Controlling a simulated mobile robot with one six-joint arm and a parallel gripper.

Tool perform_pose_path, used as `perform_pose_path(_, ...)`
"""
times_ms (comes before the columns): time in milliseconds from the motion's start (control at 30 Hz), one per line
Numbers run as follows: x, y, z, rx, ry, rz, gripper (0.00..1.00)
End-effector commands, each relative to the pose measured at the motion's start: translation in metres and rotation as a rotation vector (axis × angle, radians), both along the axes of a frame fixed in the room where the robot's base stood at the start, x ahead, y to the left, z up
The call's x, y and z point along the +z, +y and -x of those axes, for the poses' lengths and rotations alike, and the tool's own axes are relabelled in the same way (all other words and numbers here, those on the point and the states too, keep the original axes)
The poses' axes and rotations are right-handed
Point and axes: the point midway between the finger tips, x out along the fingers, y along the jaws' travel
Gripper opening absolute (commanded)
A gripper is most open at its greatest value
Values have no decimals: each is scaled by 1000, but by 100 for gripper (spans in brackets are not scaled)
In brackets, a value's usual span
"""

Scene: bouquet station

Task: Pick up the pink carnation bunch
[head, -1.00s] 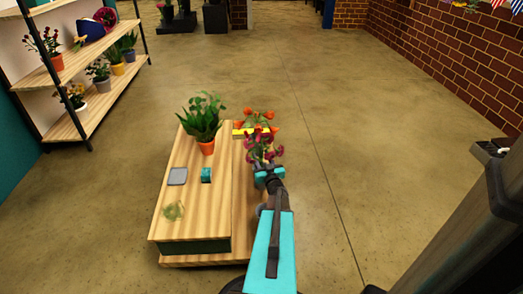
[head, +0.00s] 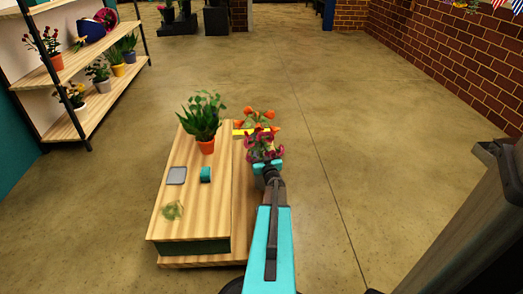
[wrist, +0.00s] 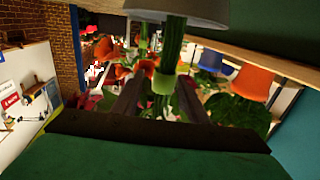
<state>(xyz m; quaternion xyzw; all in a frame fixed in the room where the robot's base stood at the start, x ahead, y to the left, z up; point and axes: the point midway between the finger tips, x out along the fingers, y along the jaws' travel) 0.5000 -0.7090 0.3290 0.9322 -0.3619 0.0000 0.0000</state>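The pink carnation bunch (head: 263,143), with crimson-pink blooms, is at the right side of the wooden table in the head view. My gripper (head: 267,163) is right at it, on the near side. In the wrist view, which looks upside down, green stems with a pale green band (wrist: 165,82) run from a grey vase (wrist: 180,10) at the top. They pass between the two dark fingers of my gripper (wrist: 160,95). Gaps show beside the stems, so the fingers look open around them. The blooms are partly hidden behind the gripper in the wrist view.
Orange flowers (head: 258,117) stand just behind the bunch, by a yellow strip (head: 250,132). A potted green plant (head: 205,122), grey square (head: 176,175), teal item (head: 206,174) and pale green tangle (head: 172,210) are on the wooden table (head: 200,225). Floor at right is clear.

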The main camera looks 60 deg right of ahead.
Motion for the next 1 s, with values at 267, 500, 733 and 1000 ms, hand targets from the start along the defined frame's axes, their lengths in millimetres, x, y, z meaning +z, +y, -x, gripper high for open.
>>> perform_pose_path(267, 1, -3, -3, 0, 0, 0, 40)
perform_pose_path(500, 1, -2, -3, 0, 0, 0, 40)
perform_pose_path(733, 0, -2, -3, 0, 0, 0, 21)
perform_pose_path(1000, 1, -2, -3, 0, -1, 1, 0)
